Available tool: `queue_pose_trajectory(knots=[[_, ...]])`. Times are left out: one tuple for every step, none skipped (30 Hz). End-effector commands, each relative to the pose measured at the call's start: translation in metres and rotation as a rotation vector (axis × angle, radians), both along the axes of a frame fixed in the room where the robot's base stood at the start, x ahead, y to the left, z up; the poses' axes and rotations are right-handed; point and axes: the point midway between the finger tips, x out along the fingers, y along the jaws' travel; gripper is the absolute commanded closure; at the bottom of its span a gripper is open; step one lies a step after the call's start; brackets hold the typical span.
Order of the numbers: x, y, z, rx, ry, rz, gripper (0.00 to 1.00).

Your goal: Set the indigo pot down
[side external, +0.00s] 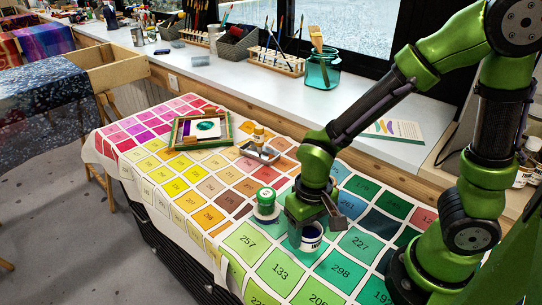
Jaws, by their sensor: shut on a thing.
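The indigo pot (311,241) is a small pot with a white label and dark lettering, only partly visible in the side view. It is below my gripper (308,226), which points down and is shut on it. My gripper hides part of its upper side. The pot looks upright, low over the colour-chart cloth or touching it; I cannot tell which.
A green-lidded pot (265,199) stands on a pale round base (265,217) left of my gripper. Behind are a small tray (260,152) with a bottle (259,136) and a framed picture (187,143). The numbered colour-chart cloth (253,239) is clear in front.

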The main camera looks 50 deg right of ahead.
Motion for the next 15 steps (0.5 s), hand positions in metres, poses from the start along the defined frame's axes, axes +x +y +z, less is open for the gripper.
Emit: queue_pose_trajectory(knots=[[0.0,0.0,-0.006,0.0,0.002,0.0,0.7],[0.0,0.0,-0.009,0.0,0.003,0.0,0.7],[0.0,0.0,-0.012,-0.001,0.001,0.0,0.7],[0.0,0.0,-0.015,-0.001,0.002,0.0,0.7],[0.0,0.0,-0.019,-0.001,0.002,0.0,0.7],[0.0,0.0,-0.025,-0.002,0.004,-0.001,0.7],[-0.001,0.0,-0.03,-0.002,0.006,-0.001,0.7],[0.0,0.0,-0.034,-0.002,0.005,0.0,0.7],[0.0,0.0,-0.039,-0.002,0.005,0.001,0.7],[0.0,0.0,-0.042,-0.001,0.003,0.0,0.7],[0.0,0.0,-0.044,0.0,0.002,0.0,0.7],[0.0,0.0,-0.046,0.0,0.002,0.0,0.7],[0.0,0.0,-0.047,0.0,0.001,0.0,0.7],[0.0,0.0,-0.047,0.0,0.0,0.0,0.7],[0.0,0.0,-0.047,0.001,-0.001,0.0,0.7]])
